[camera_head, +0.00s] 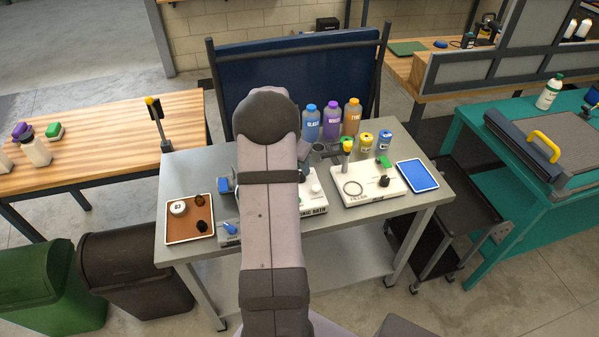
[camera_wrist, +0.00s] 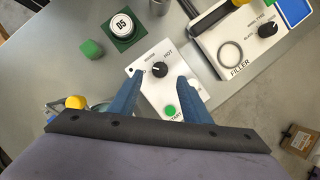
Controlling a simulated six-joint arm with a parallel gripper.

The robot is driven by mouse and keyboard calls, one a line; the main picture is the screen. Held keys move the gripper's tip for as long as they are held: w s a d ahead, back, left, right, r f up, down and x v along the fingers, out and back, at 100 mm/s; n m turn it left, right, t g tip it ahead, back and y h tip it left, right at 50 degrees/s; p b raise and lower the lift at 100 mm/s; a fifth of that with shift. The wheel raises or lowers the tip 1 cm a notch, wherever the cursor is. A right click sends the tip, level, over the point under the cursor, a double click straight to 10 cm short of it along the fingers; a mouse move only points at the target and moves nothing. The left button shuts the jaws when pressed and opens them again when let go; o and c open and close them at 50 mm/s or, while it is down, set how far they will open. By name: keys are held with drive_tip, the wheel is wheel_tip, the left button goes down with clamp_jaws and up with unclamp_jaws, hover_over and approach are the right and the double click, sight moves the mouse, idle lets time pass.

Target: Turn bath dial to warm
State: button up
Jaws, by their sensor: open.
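The bath dial (camera_wrist: 159,69) is a small black knob on a white panel (camera_wrist: 151,92) in the wrist view. Small labels surround it; HOT reads at its upper right, and another label above it is blurred. The dial's pointer direction is too small to tell. A green start button (camera_wrist: 170,110) sits below the dial. My gripper (camera_wrist: 160,80) is open, its two blue fingers on either side of the panel, tips near the dial's left and right. I cannot tell whether they touch anything. In the head view my arm hides the dial and most of the bath unit (camera_head: 314,209).
The white filler unit (camera_wrist: 211,43) with its own black dial (camera_wrist: 268,29) stands to the right. A green block (camera_wrist: 91,48) and a green pad with a D5 lid (camera_wrist: 122,25) lie beyond the bath panel. Several bottles, including a purple one (camera_head: 332,121), stand behind.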

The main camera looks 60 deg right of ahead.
drive_tip(key=shift+p+x, duration=0.6)
drive_tip(key=shift+x, duration=2.4)
drive_tip(key=shift+c, duration=0.6)
drive_tip(key=c, duration=0.9)
